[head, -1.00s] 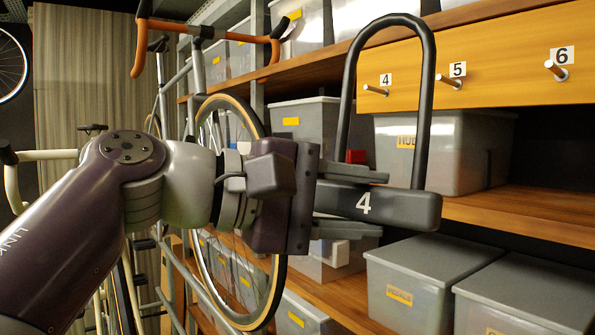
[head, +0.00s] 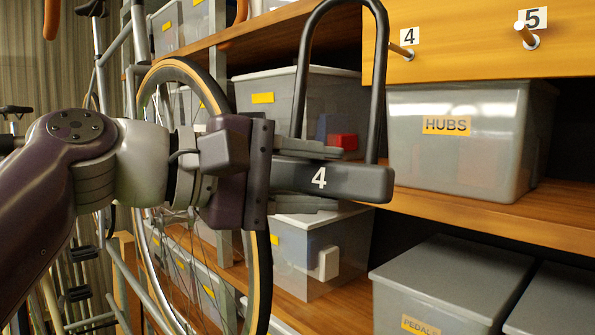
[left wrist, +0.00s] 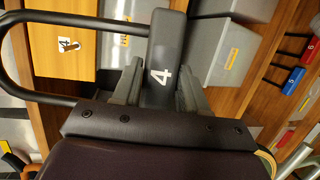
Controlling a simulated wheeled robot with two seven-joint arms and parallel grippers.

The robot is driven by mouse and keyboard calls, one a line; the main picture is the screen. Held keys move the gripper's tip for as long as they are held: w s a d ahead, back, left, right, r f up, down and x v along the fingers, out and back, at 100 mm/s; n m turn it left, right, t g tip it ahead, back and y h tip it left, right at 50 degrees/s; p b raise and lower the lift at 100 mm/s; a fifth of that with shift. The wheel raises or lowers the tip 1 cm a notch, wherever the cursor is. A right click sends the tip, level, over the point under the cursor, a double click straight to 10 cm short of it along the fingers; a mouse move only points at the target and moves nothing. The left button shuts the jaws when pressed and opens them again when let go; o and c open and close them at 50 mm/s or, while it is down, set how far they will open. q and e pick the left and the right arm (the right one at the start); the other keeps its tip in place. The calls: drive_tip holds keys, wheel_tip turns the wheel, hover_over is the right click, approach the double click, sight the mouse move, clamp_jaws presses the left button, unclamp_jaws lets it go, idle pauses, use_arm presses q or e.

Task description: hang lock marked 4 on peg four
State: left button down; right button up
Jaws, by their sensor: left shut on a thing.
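The black U-lock marked 4 (head: 350,182) is upright, with its shackle up and its crossbar level. It also shows in the left wrist view (left wrist: 165,60), where the 4 is readable. My left gripper (head: 318,178) is shut on the crossbar from the left. Peg four (head: 400,50), a short rod beside the label 4, sticks out of the orange board (head: 460,60). In the head view it lies just right of the shackle's upper right side and bears no lock. The peg also shows in the left wrist view (left wrist: 72,46). My right gripper is not in view.
Peg five (head: 527,36) is to the right on the same board. Below the board, a grey bin marked HUBS (head: 470,150) stands on a wooden shelf (head: 500,212). More lidded bins (head: 440,285) sit lower. A bicycle wheel (head: 262,270) is behind my left arm.

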use_arm(q)
drive_tip(key=shift+w+d+r, duration=0.1)
drive_tip(key=shift+d+r, duration=0.05)
drive_tip(key=shift+d, duration=0.2)
drive_tip(key=w, duration=0.2)
drive_tip(key=w+d+p, duration=0.1)
drive_tip(key=shift+f, duration=0.3)
drive_tip(key=shift+w+d, duration=0.15)
drive_tip(key=shift+d, duration=0.05)
drive_tip(key=shift+d+p, duration=0.7)
drive_tip(key=shift+d, duration=0.15)
drive_tip(key=w+d+f+p, duration=0.1)
drive_tip(key=w+d+f, duration=0.1)
drive_tip(key=w+d, duration=0.2)
drive_tip(key=shift+x, duration=0.85)
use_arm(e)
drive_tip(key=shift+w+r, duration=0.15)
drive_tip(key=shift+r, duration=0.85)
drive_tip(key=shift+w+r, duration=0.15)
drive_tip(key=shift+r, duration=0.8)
use_arm(q)
drive_tip(key=shift+r, duration=0.15)
